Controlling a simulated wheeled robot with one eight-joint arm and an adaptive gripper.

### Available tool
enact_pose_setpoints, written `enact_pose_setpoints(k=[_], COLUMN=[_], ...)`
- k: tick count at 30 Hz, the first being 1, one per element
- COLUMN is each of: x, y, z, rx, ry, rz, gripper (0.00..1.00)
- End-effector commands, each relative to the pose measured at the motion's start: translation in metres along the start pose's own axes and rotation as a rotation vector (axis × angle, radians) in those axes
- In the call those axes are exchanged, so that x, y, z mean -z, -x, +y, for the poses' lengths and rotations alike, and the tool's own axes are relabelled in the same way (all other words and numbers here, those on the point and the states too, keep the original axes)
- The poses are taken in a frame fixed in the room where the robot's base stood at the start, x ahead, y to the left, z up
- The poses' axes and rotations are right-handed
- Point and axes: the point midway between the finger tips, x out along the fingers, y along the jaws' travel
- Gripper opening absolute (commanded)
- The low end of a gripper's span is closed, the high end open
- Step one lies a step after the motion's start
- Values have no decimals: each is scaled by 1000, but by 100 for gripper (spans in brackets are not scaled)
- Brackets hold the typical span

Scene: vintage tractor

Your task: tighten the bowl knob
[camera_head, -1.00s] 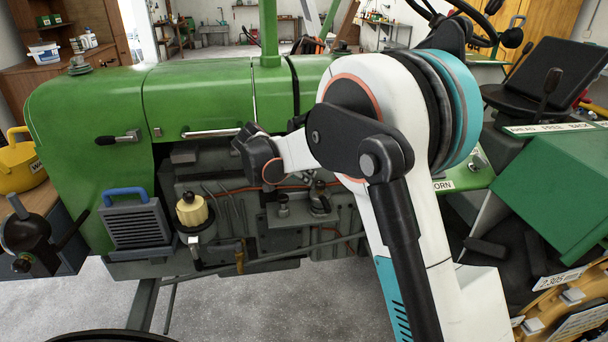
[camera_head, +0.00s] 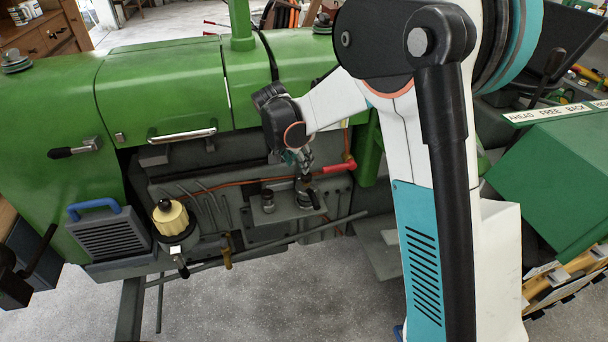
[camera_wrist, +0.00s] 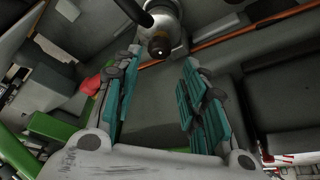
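My gripper (camera_head: 299,157) points down at the engine side in the head view, just above a metal fitting (camera_head: 303,188) with a dark knob or handle. In the wrist view my gripper (camera_wrist: 158,68) has its teal-padded fingers wide apart with nothing between them. A round metal fitting with a black knob (camera_wrist: 160,47) lies beyond the fingertips, near the top. I cannot tell which is the bowl knob.
The green tractor hood (camera_head: 160,90) rises behind the engine. A red part (camera_head: 340,167) is right of my gripper. A grey rod (camera_head: 290,238) runs below the fittings. A small metal fitting (camera_head: 268,201) stands left of the nearest one. A green box (camera_head: 560,180) is at right.

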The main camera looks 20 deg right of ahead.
Motion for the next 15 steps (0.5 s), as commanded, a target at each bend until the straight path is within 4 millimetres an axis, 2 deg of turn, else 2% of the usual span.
enact_pose_setpoints(k=[1, 6, 12, 15], x=[-1, -1, 0, 0], y=[-14, -47, -75, -84], z=[0, 0, 0, 0], rx=[-1, 0, 0, 0], ry=[-2, 0, -1, 0], rz=[0, 0, 1, 1], gripper=[39, 39, 39, 39])
